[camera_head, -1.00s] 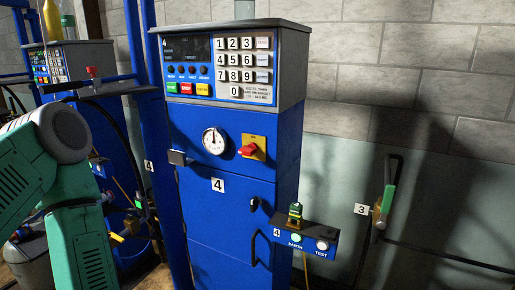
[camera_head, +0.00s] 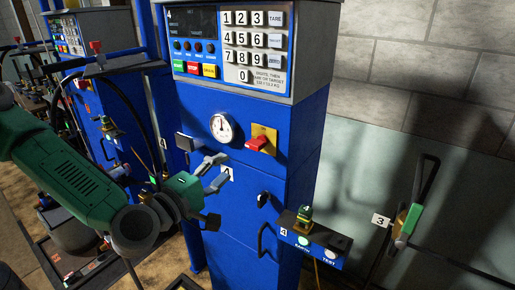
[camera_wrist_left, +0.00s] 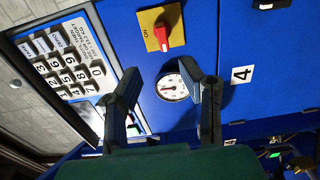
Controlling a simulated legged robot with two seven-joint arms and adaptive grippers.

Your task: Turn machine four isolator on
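The machine four isolator is a red rotary handle (camera_head: 258,144) on a yellow plate (camera_head: 270,135), on the blue front of machine 4 (camera_head: 300,150). Its handle lies slanted in the head view. It also shows in the wrist view, as a red handle (camera_wrist_left: 163,36) on a yellow plate (camera_wrist_left: 150,20) with an ON label. My left gripper (camera_head: 224,172) is open and empty, below and left of the isolator and apart from it. In the wrist view its two fingers (camera_wrist_left: 160,78) stand spread below the isolator, near the dial. My right gripper is not in view.
A round dial (camera_head: 221,128) sits left of the isolator, with a keypad (camera_head: 250,45) above. Below are a black handle (camera_head: 264,241) and a protruding EARTH/TEST box (camera_head: 314,243). A green-handled lever (camera_head: 408,222) is at the right. Another blue machine stands at the left.

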